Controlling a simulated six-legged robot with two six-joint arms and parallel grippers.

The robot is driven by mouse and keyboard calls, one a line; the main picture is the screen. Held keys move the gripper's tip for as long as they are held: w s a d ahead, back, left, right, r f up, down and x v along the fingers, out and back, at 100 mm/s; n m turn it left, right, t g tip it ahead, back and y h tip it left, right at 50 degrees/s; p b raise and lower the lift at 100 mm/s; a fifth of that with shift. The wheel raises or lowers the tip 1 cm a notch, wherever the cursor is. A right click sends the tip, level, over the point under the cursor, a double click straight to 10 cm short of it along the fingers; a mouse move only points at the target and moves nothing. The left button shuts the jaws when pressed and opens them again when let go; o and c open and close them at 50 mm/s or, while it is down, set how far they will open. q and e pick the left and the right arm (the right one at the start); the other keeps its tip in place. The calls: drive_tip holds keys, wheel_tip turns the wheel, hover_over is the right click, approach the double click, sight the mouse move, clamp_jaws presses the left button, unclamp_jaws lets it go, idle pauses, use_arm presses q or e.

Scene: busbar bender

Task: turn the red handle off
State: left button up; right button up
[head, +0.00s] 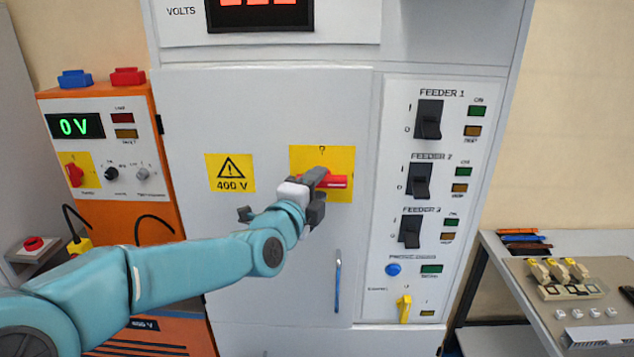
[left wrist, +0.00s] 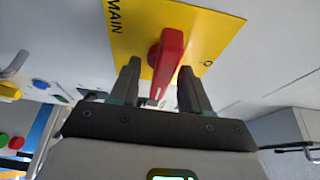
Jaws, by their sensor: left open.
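The red handle (head: 337,182) sits on a yellow plate (head: 341,160) on the grey cabinet door and lies about level, pointing right, in the head view. My left gripper (head: 316,188) is at the plate and partly covers the handle's left part. In the left wrist view the red handle (left wrist: 167,62) stands between the two open fingers of my left gripper (left wrist: 160,76), with a visible gap to the left finger; contact with the right finger is unclear. The plate there reads "MAIN". My right gripper is not in view.
The cabinet's right panel has black feeder switches (head: 420,181), a blue button (head: 393,270) and a yellow key-like handle (head: 404,308). A blue door handle (head: 338,282) is below. An orange unit (head: 170,205) with another red knob (head: 75,174) stands left. A bench (head: 500,262) stands right.

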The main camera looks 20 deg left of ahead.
use_arm(q)
drive_tip(key=shift+s+d+r, duration=0.1)
drive_tip(key=shift+s+r, duration=0.15)
drive_tip(key=shift+s, duration=0.1)
drive_tip(key=shift+w+f, duration=0.1)
drive_tip(key=shift+w, duration=0.15)
clamp_jaws()
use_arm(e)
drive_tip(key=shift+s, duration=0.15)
